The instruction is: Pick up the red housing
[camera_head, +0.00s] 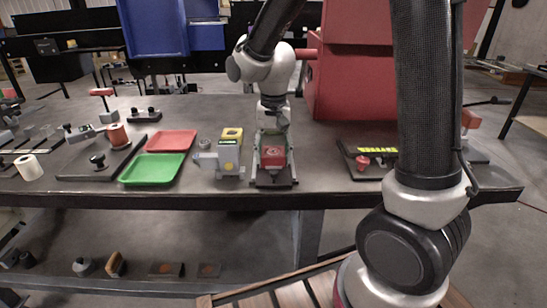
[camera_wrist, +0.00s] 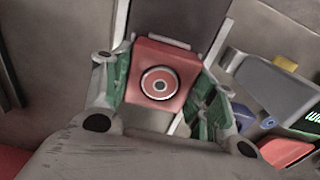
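The red housing (camera_head: 273,155) is a small block with a round grey and dark fitting on its face. It sits in a grey holder (camera_head: 274,181) near the table's front edge. My gripper (camera_head: 273,142) points down over it. In the wrist view the housing (camera_wrist: 157,80) lies between my two green-padded fingers (camera_wrist: 163,88). The left pad is very close to its side, and a narrow gap seems to show on the right. The fingers look open around it; contact cannot be made out. The housing's lower part is hidden.
A grey device with a yellow top (camera_head: 231,150) stands close to the left of the holder. Green (camera_head: 152,169) and red (camera_head: 171,141) trays lie further left. A large red cabinet (camera_head: 352,80) stands behind to the right. A dark plate with a red knob (camera_head: 362,162) lies right.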

